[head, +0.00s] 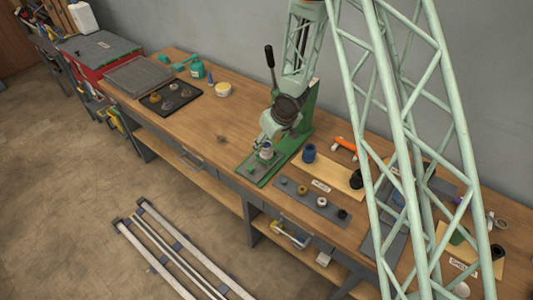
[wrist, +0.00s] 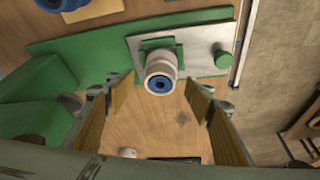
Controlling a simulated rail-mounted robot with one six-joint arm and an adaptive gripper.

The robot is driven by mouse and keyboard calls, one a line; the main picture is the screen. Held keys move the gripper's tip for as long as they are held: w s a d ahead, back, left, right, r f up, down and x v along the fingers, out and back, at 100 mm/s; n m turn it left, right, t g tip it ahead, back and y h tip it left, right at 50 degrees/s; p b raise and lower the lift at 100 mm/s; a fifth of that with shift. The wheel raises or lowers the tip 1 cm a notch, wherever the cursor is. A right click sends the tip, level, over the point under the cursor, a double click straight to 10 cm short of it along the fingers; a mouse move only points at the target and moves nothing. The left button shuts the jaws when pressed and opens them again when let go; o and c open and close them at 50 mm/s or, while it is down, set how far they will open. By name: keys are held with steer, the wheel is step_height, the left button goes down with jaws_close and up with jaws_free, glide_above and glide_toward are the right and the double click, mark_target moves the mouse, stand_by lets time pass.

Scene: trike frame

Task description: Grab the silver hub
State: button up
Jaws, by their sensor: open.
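The silver hub (wrist: 160,64) is a short pale cylinder with a blue centre. It sits against a green block on the light metal plate (wrist: 200,48) of the green press base (wrist: 98,46). In the head view the hub (head: 266,154) shows low on the green press, just under my gripper (head: 268,138). In the wrist view my gripper (wrist: 160,84) is open, with one tan-padded finger on each side of the hub's near end. I see gaps between hub and fingers; the exact depth is hard to tell.
The green press (head: 300,125) with its black-knobbed lever (head: 269,57) rises close behind my wrist. A grey strip (head: 312,200) with several small parts lies to the right. A dark tray (head: 170,98) stands to the left, with bare bench (head: 205,130) between.

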steer(key=shift+x, duration=1)
steer(key=shift+c, duration=0.9)
steer(key=shift+r, duration=0.1)
steer(key=c, duration=0.9)
steer(key=shift+r, duration=0.1)
steer(key=shift+r+p, duration=0.6)
steer(key=shift+r, duration=1.1)
steer(key=shift+s+f+b, duration=0.1)
steer(key=shift+s+b, duration=0.4)
steer(key=shift+s, duration=0.15)
steer(key=s+d+b, duration=0.1)
steer(key=s+b, duration=0.1)
steer(key=s, duration=0.2)
steer(key=s+r+b, duration=0.1)
steer(key=s+b, duration=0.1)
steer(key=s, duration=0.3)
steer(key=s+d+b, duration=0.1)
steer(key=s, duration=0.4)
steer(key=shift+s+d+r+b, duration=0.25)
steer(key=shift+d+r+b, duration=0.05)
steer(key=shift+b, duration=0.1)
